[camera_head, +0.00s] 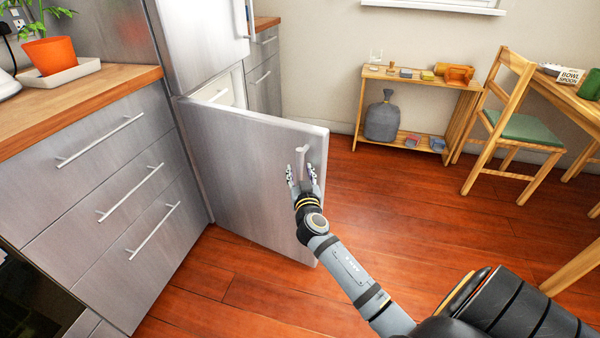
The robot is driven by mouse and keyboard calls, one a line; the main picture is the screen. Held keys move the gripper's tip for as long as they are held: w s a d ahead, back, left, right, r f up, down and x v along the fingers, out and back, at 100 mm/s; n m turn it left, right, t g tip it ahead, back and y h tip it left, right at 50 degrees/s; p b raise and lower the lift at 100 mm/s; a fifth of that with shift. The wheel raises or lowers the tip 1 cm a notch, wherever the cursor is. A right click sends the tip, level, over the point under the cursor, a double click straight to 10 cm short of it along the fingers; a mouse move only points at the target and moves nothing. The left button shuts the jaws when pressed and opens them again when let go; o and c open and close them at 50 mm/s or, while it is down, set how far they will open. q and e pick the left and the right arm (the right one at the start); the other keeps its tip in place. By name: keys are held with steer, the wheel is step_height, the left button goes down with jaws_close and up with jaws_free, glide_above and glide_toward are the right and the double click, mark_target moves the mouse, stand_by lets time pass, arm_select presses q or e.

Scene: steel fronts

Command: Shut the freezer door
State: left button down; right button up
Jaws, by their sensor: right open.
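The freezer door (235,160) is the lower steel door of the tall fridge-freezer (200,40). It stands open, swung out into the room, and its outer face is turned toward me. A light handle (302,160) sits near its free edge. Part of the pale freezer interior (222,90) shows above and behind the door. My right gripper (303,176) is open at the handle, with a finger on each side of its lower part. I cannot tell whether the fingers touch it. My left gripper is not in view.
Steel drawers (105,185) under a wooden counter (80,105) stand left of the freezer. A low wooden shelf (420,80) is against the back wall. A chair (510,125) and table (570,100) stand at the right. The wooden floor (400,210) between is clear.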

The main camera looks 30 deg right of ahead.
jaws_close()
steer(key=shift+w, duration=0.1)
stand_by(0.3)
